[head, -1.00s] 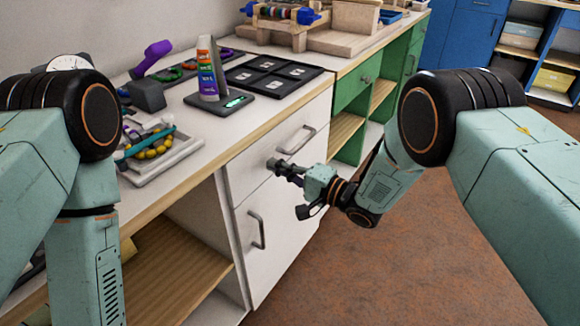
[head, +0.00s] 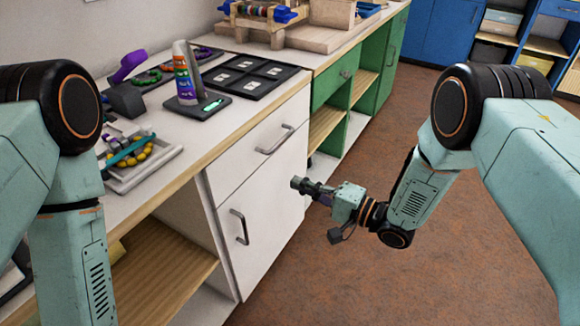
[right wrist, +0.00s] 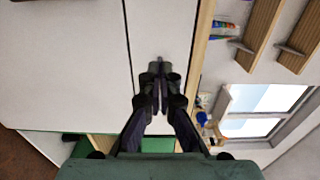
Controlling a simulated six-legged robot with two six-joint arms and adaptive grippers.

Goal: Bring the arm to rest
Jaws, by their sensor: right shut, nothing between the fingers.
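My right gripper (head: 302,185) is in front of the white cabinet, below the countertop edge and to the right of the door handle. Its fingers are shut with nothing between them. In the right wrist view the closed fingertips (right wrist: 160,68) show against the white cabinet fronts. From the pictures I cannot tell the exact gap to the cabinet. My left arm comes in at the left of the head view, but its gripper is out of the picture.
A white cabinet (head: 270,215) has a drawer handle (head: 275,139) and a door handle (head: 240,227) sticking out. On the counter are a tray of beads (head: 140,172), a tube on a dark stand (head: 186,72) and a black board (head: 255,76). The brown floor (head: 400,285) to the right is clear.

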